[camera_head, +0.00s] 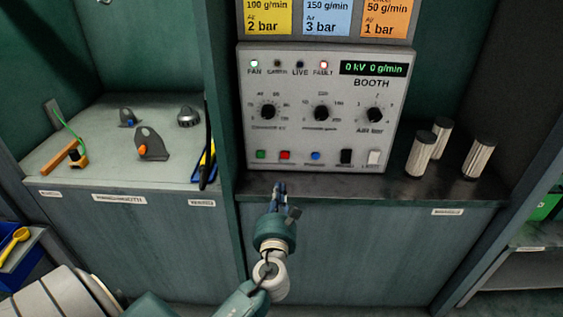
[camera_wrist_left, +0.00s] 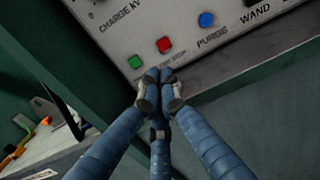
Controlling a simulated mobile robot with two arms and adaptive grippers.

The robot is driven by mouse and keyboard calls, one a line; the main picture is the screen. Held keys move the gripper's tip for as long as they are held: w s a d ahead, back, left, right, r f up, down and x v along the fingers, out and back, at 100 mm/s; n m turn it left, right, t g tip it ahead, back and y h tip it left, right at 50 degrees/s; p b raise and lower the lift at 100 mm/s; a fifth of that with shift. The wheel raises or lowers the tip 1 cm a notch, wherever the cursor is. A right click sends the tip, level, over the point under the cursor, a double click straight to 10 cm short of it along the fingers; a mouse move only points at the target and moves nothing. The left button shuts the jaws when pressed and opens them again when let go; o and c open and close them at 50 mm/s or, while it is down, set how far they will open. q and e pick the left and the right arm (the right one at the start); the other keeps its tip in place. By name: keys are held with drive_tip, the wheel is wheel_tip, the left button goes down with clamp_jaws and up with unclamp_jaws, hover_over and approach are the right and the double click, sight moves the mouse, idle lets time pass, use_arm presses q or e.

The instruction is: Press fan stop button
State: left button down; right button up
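The grey booth control panel (camera_head: 325,130) stands on a dark ledge. Along its lower edge are a green button (camera_head: 261,154), a red button (camera_head: 285,155) and a blue button (camera_head: 316,156). The FAN lamp (camera_head: 254,64) at upper left glows pale green. My left gripper (camera_head: 280,188) is below the red button. In the left wrist view my left gripper (camera_wrist_left: 158,76) has its fingertips together and empty, just below the red button (camera_wrist_left: 164,45), with a small gap visible in the picture. The green button (camera_wrist_left: 135,61) is to its left. My right gripper is not in view.
Right of the panel, several pale ribbed cylinders (camera_head: 480,157) stand on the dark ledge (camera_head: 350,186). A green partition (camera_head: 222,110) rises left of the panel. Beyond it a shelf (camera_head: 100,175) holds brackets and small parts.

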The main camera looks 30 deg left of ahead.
sight(282, 156)
use_arm(q)
drive_tip(key=x, duration=1.3)
drive_tip(key=shift+w, duration=0.2)
drive_tip(key=shift+w+a, duration=0.1)
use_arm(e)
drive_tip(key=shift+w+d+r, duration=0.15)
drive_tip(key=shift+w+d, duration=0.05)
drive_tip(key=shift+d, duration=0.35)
